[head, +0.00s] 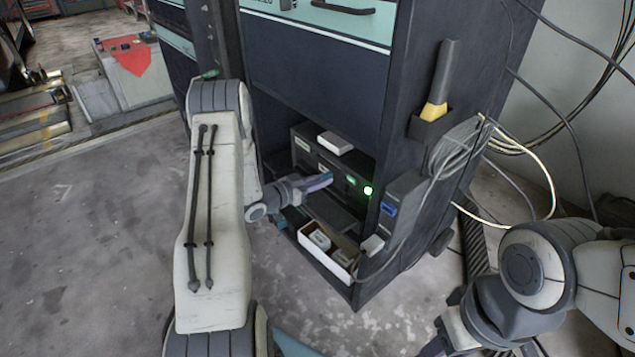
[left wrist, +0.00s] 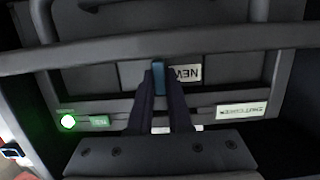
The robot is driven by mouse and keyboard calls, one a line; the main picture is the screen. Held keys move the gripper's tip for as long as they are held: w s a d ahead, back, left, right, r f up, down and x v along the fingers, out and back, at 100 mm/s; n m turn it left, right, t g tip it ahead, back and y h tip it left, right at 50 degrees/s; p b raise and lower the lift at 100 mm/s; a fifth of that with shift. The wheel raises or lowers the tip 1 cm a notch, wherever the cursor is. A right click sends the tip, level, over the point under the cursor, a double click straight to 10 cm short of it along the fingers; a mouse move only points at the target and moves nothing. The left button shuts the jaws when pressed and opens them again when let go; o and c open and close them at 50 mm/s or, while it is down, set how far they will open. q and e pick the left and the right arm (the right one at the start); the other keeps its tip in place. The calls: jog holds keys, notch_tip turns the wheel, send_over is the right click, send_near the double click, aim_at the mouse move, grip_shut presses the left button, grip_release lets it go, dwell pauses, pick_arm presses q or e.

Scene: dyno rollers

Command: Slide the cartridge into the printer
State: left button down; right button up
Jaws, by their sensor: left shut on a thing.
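The dark printer (head: 306,152) sits in the low bay of the tall cabinet, with green lights on its front. My left gripper (head: 322,181) reaches in from the left to the printer's front. In the left wrist view my left gripper (left wrist: 160,74) is shut on the blue tab of the cartridge (left wrist: 158,84). A white label reading NEW, upside down in this view, lies beside the tab. The cartridge's face lies across the printer front (left wrist: 95,80); its depth in the slot is hidden. My right gripper (head: 440,343) is low at the right, its fingers cut off by the frame edge.
An open white box (head: 346,264) with small white cartons stands below the printer. A small white box (head: 335,142) lies on top of the printer. A yellow-and-grey tool (head: 438,85) and coiled cables (head: 455,150) hang on the cabinet's right side. Floor at left is clear.

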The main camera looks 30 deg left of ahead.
aim_at(332, 176)
pick_arm(q)
jog(key=shift+r+x, duration=0.15)
jog(key=shift+x, duration=0.6)
jog(key=shift+r+x, duration=0.15)
jog(key=shift+x, duration=0.65)
jog(key=c, duration=0.8)
grip_release()
jog(key=shift+w, duration=0.1)
jog(key=shift+o, duration=0.2)
jog(key=shift+s+a+r, duration=0.1)
jog(key=shift+s+a, duration=0.1)
jog(key=shift+s, duration=0.15)
jog(key=p+v, duration=0.2)
jog(key=v, duration=0.6)
jog(key=shift+s+a+r, duration=0.1)
jog(key=shift+s+r, duration=0.1)
jog(key=shift+s, duration=0.1)
jog(key=shift+s+a, duration=0.1)
jog(key=shift+s, duration=0.3)
